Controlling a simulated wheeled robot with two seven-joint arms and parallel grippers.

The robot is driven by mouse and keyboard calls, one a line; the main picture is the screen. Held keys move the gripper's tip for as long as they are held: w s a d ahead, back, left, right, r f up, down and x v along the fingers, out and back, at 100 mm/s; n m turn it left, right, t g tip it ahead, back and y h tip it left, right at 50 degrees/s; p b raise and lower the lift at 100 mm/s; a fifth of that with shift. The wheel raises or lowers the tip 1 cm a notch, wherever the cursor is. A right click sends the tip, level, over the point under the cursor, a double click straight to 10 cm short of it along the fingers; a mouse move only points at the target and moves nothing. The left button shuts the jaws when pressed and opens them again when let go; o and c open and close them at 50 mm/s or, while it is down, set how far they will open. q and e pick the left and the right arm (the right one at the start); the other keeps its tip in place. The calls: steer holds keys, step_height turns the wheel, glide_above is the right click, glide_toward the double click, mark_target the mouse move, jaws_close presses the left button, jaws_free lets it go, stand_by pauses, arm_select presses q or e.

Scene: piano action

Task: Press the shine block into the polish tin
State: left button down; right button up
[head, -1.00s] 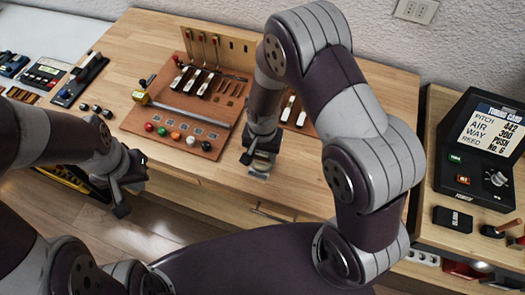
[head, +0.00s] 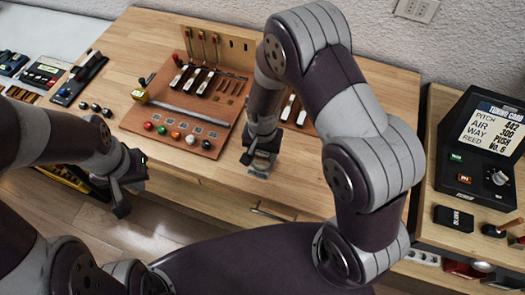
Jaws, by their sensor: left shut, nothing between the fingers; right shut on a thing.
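My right gripper (head: 258,168) is low over the bench top, just in front of the red-brown board. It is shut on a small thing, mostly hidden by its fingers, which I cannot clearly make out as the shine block. A small pale, greyish patch shows right under the fingertips; I cannot tell whether it is the polish tin, fingertip or held thing. My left gripper (head: 122,207) is shut and empty, in front of the bench's front edge at left. I cannot surely pick out the polish tin.
The red-brown board (head: 165,115) holds several tools and coloured balls. Several dark knobs (head: 95,107) lie left of it. A black display device (head: 485,150) and a small black box (head: 453,218) stand on the right-hand table. The bench's back right corner (head: 385,85) is clear.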

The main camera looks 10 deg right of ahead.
mark_target(262, 153)
steer(key=shift+f, duration=0.4)
stand_by(1.1)
step_height(262, 153, up, 7)
steer(key=p, duration=0.6)
stand_by(0.4)
